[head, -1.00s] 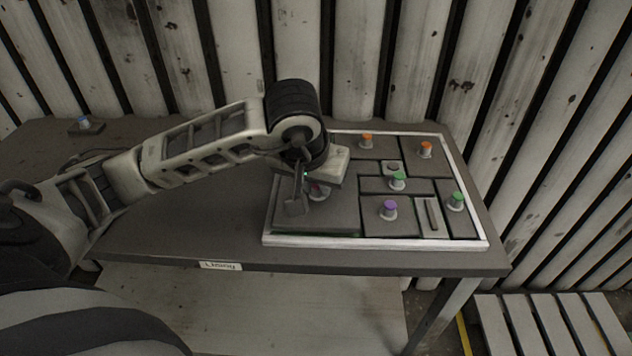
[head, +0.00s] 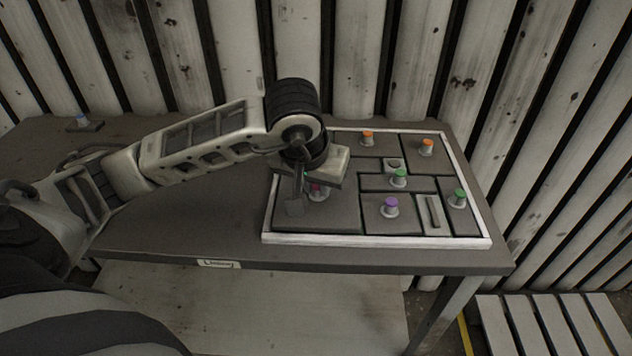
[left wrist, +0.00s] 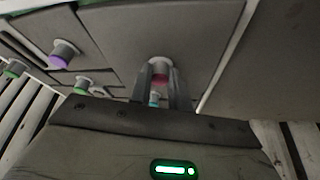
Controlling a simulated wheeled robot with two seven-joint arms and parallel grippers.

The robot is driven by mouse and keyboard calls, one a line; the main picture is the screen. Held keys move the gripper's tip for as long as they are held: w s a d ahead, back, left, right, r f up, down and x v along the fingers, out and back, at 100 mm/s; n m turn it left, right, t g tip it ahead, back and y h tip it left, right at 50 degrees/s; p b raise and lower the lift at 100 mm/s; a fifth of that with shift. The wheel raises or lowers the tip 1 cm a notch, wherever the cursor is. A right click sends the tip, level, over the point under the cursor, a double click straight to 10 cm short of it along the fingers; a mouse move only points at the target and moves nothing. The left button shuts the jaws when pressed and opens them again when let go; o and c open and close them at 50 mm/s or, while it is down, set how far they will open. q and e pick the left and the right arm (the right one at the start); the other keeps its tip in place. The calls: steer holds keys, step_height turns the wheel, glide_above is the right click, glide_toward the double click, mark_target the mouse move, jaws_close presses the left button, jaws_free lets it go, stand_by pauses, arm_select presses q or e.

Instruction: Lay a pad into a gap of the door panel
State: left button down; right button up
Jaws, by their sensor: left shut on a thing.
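The door panel (head: 376,242) is a light frame on the table, filled with grey pads that carry coloured knobs. My left gripper (head: 308,196) is over the large grey pad (head: 338,217) at the panel's front left. It is shut on that pad's pinkish-red knob (left wrist: 160,75), which shows between the fingers in the left wrist view. The pad lies in the front-left gap and looks about level with its neighbours. The gripper and wrist hide its back part in the head view. My right gripper is not in view.
Other pads have orange (head: 427,145), green (head: 398,176) and purple (head: 391,203) knobs. A narrow block (head: 434,213) with a bar sits at the front right. A small pad with a blue knob (head: 83,120) lies at the table's far left. The wall (head: 410,60) stands behind.

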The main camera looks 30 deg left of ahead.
arm_select(q)
steer(key=shift+f+b, duration=0.35)
steer(key=shift+b, duration=0.15)
stand_by(0.3)
steer(key=c, duration=0.7)
jaws_free()
steer(key=shift+c, duration=0.2)
step_height(320, 180, up, 6)
steer(key=p, duration=0.3)
steer(key=shift+f, duration=0.15)
steer(key=shift+r+p, duration=0.6)
steer(key=shift+r, duration=0.15)
